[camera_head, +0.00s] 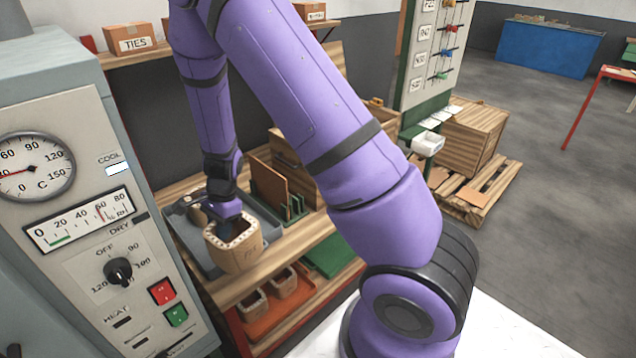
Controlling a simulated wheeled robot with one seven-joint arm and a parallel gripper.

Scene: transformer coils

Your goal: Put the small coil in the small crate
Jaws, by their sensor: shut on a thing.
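My gripper (228,219) is at the end of my purple arm, over the wooden bench left of centre. It is shut on a tan, hollow coil (237,256) with a dotted rim and dark lettering on its side. The fingers reach into the coil's opening, and their tips are hidden. The coil is upright at the bench's front edge; I cannot tell whether it touches the bench. Two similar tan coils (252,304) sit on the orange lower shelf. A wooden crate (474,140) stands on a pallet at the right. I cannot tell which crate is the small one.
A grey control cabinet (75,190) stands close at the left. A dark grey tray (190,238) and a green rack with brown boards (270,187) are on the bench. A white bin (428,143) hangs by the green-framed board. Open floor lies at the right.

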